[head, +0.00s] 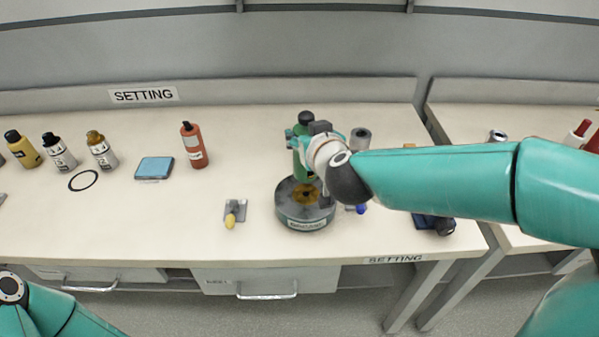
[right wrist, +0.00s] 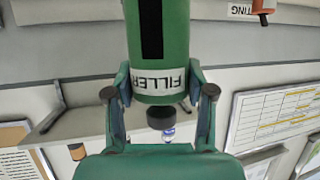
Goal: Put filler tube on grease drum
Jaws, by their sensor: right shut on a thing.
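The filler tube (head: 301,168) is green with a dark top. In the right wrist view the tube (right wrist: 158,50) carries a white FILLER label and a dark end piece. My right gripper (head: 312,143) is shut on it, with one finger on each side of the tube in the right wrist view (right wrist: 160,88). The grease drum (head: 302,216) is a dark, low, round drum with a brownish patch on its top. The tube appears upright over the back of the drum; I cannot tell whether they touch. My left arm shows at the lower left, its gripper out of frame.
A small grey holder with a yellow-tipped piece (head: 231,220) lies left of the drum. A red bottle (head: 194,146), a blue box (head: 155,168), a black ring (head: 83,180) and several bottles stand further left. A grey cylinder (head: 360,138) stands behind my right wrist.

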